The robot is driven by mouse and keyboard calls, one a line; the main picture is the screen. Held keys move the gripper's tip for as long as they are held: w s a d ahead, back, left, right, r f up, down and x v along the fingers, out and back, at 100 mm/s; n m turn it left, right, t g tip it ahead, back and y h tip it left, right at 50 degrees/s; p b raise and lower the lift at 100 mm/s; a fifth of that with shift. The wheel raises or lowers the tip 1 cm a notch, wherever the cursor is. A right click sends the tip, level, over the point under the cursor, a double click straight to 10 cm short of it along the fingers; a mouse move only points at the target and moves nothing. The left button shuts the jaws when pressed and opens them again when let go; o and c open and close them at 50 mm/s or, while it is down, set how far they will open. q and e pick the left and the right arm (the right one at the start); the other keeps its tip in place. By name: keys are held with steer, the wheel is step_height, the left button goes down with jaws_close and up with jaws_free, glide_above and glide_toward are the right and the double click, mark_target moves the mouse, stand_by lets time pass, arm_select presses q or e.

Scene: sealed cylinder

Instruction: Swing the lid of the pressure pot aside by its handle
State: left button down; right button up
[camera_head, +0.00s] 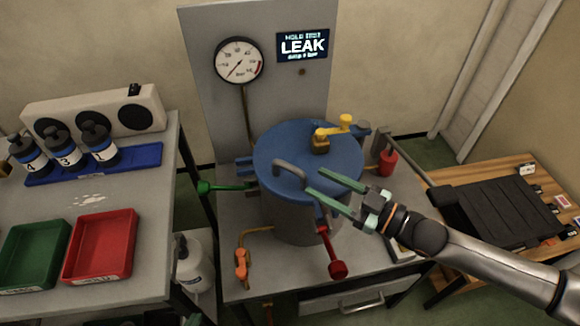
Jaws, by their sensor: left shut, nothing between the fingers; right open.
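The pressure pot (290,222) is a grey cylinder on a grey bench, with a round blue lid (275,145) sitting on top of it. A grey arched handle (288,166) stands on the lid's near left part. My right gripper (314,181) reaches in from the right over the lid. Its two green fingers are apart and empty, with the tips just right of the handle; I cannot tell whether they touch it. A small green tip of my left gripper (192,319) shows at the bottom edge, low and away from the pot; the rest is cut off.
Around the pot are a green-knobbed lever (204,187), red-knobbed levers (337,269) and an orange valve (241,265). A yellow-handled valve (345,121) tops the lid. Behind stands a panel with a gauge (239,60) and a LEAK display (303,45). Side tables flank the bench.

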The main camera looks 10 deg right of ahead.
mark_target(298, 172)
steer(key=x, duration=0.8)
steer(key=shift+w+a, duration=0.1)
jaws_close()
stand_by(1.3)
